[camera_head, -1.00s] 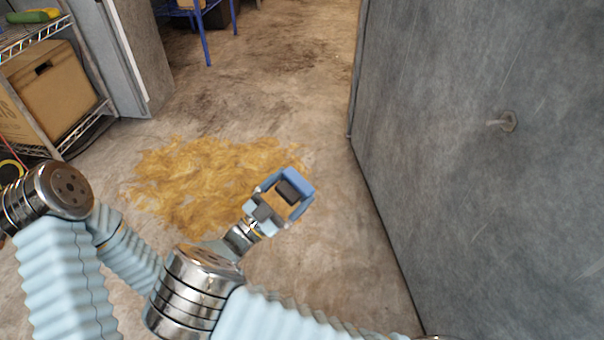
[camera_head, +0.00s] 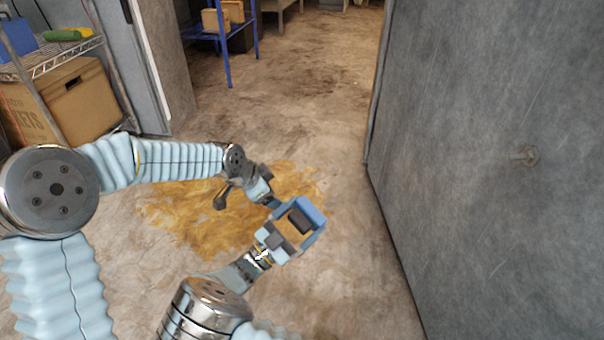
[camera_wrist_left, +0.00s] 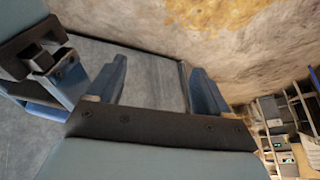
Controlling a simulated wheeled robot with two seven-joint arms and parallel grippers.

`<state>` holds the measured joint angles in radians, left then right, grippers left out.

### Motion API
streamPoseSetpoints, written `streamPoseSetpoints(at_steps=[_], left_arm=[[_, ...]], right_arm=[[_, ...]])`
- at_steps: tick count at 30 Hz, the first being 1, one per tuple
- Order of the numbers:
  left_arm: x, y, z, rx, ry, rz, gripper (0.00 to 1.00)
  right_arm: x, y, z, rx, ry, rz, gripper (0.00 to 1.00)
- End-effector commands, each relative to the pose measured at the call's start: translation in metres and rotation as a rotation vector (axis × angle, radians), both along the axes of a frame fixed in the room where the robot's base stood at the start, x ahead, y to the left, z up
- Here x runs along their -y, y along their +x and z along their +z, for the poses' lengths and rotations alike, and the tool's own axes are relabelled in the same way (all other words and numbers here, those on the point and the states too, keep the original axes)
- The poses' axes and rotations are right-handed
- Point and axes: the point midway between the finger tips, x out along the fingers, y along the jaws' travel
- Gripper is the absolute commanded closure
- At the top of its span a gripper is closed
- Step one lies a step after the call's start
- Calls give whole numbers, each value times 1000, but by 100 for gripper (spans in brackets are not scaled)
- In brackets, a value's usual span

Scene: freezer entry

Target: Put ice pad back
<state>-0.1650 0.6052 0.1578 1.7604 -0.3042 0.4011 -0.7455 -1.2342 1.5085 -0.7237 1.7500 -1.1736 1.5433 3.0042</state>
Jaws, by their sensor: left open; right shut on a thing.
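My right gripper (camera_head: 301,222) is in the middle of the head view, low over the floor. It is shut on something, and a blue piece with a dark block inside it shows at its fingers. I cannot tell which part is the ice pad and which is the gripper. My left arm reaches in from the left, and its hand is close beside the right gripper; its fingers are mostly hidden there. In the left wrist view my left gripper (camera_wrist_left: 152,70) is open and empty, its blue fingers apart. Part of my right gripper shows at that view's left edge.
A grey door or wall panel (camera_head: 490,200) with a round fitting fills the right. A wire shelf (camera_head: 60,58) with a blue box (camera_head: 18,36) and a cardboard box (camera_head: 72,102) stands left. A blue-legged rack (camera_head: 226,60) is at the back. The stained floor between is clear.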

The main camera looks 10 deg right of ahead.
Motion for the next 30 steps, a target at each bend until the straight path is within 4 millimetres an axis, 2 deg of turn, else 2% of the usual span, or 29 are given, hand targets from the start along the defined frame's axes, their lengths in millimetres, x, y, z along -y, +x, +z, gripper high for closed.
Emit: streamPoseSetpoints(at_steps=[1, 3, 4, 7, 10, 16, 22, 26, 30], left_arm=[[21, 2, 33, 55, 34, -81, 21], [49, -3, 73, 111, 107, -212, 21], [62, -8, 86, 122, 153, -295, 21], [88, -32, 100, 91, 298, -556, 21], [100, -53, 117, 56, 412, -782, 21], [86, -74, 120, -72, 463, -1124, 21], [78, -82, 119, -123, 454, -1258, 21], [77, -84, 104, -127, 455, -1267, 21], [80, -88, 76, -129, 454, -1266, 21]], right_arm=[[0, 0, 0, 0, 0, 0, 35], [0, 0, 0, 0, 0, 0, 35], [0, 0, 0, 0, 0, 0, 35], [0, 0, 0, 0, 0, 0, 35], [0, 0, 0, 0, 0, 0, 35], [0, 0, 0, 0, 0, 0, 35], [0, 0, 0, 0, 0, 0, 35], [0, 0, 0, 0, 0, 0, 35], [0, 0, 0, 0, 0, 0, 35]])
